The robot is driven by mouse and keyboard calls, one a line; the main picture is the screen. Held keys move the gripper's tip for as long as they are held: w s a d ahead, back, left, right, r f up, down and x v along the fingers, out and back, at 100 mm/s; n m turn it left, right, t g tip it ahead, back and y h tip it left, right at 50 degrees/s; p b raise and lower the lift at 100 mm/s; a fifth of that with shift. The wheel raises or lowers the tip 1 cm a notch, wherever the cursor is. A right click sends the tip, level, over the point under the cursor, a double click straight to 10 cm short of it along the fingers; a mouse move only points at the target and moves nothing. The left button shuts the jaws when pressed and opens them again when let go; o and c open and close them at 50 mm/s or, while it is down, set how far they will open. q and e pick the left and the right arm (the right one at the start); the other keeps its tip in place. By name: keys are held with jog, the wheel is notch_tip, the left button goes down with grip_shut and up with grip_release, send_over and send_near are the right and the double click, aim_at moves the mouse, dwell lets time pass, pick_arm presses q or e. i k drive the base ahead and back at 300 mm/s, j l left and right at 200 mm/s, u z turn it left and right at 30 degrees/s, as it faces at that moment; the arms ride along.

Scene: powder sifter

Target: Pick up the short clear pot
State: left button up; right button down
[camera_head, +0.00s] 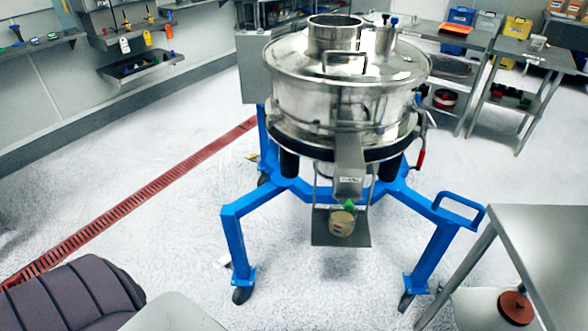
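A small, pale, clear-looking round container (537,42) stands on the metal table at the far right back. It may be the short clear pot, but it is too small in this view to be sure. Neither of my grippers shows in the head view, so nothing can be seen held.
A large steel sifter (345,95) on a blue wheeled frame (240,205) stands in the centre. A tan round object (342,223) is below its spout. A metal table (550,240) is at the near right. White floor is open to the left, crossed by a red floor grate (130,203).

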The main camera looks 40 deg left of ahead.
aim_at(341, 223)
jog(key=u, duration=0.75)
